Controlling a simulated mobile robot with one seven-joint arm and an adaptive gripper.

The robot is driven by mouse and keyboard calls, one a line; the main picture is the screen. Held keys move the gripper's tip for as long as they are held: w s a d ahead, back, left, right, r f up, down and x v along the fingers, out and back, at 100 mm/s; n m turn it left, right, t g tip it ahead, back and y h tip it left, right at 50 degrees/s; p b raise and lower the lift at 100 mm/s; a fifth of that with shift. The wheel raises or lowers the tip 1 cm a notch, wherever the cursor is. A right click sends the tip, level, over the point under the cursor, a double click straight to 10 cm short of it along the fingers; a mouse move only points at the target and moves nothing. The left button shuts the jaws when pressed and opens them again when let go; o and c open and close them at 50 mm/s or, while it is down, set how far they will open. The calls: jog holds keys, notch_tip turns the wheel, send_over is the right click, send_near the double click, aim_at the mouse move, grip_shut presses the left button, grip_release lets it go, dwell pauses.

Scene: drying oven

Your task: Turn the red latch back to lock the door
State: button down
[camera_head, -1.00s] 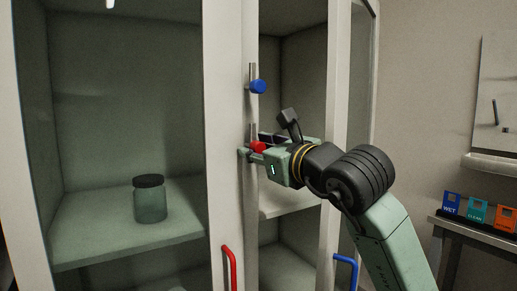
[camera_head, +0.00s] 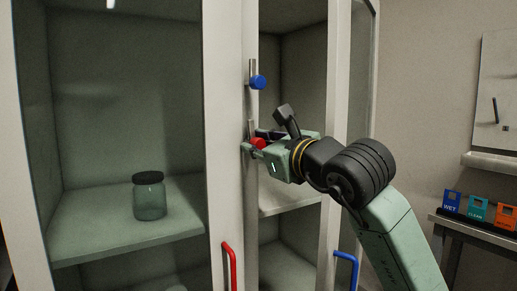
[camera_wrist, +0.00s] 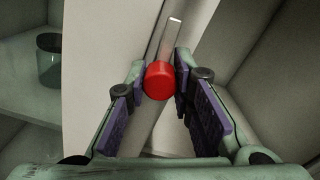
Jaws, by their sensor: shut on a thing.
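The red latch (camera_head: 258,143) is a round red knob with a metal bar, on the upright strip between the two cabinet doors. In the head view its bar points up. My gripper (camera_head: 250,146) is at the latch, its fingers on either side of the knob. In the wrist view the red knob (camera_wrist: 158,80) sits between the tips of my gripper (camera_wrist: 160,85), shut on it, and the metal bar (camera_wrist: 171,38) extends beyond. The left door (camera_head: 223,190) has a red handle (camera_head: 230,268) and looks closed.
A blue latch (camera_head: 258,82) with an upright bar sits above the red one. A blue handle (camera_head: 347,268) is low on the right door. A lidded jar (camera_head: 149,197) stands on the shelf behind the left door. Coloured bins (camera_head: 478,207) stand on a table at right.

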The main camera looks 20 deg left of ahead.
jog(key=n+b, duration=0.2)
jog(key=n, duration=0.1)
jog(key=shift+f, duration=0.15)
jog(key=n+b, duration=0.2)
jog(key=n, duration=0.3)
jog(key=n+b, duration=0.1)
jog(key=n, duration=0.7)
jog(key=shift+r+n+b, duration=0.2)
jog(key=shift+n+b, duration=0.1)
jog(key=shift+b, duration=0.1)
jog(key=c, duration=1.4)
grip_release()
